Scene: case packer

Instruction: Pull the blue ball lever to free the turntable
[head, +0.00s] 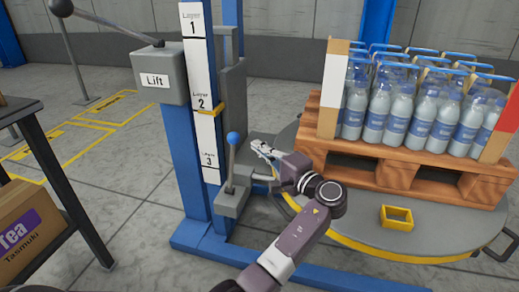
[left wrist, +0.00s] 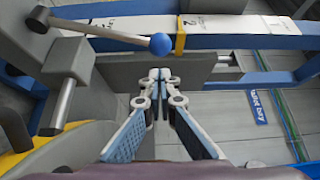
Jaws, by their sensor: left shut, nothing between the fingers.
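The blue ball lever (head: 232,138) stands upright on a grey bracket at the foot of the blue lift post. In the left wrist view the blue ball (left wrist: 160,43) is on a thin rod, just beyond the fingertips. My left gripper (head: 262,147) is shut and empty, to the right of the ball and apart from it in the head view. Its closed fingertips (left wrist: 160,75) also show in the left wrist view. The grey turntable (head: 345,216) with a yellow rim lies under the pallet, partly behind my arm. My right gripper is not in view.
A wooden pallet (head: 395,170) loaded with bottles stands on the turntable. The blue post carries a layer scale (head: 203,100) and a Lift box (head: 158,75) with a black-knobbed lever. A dark rack with a Tea box (head: 25,225) stands at the left.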

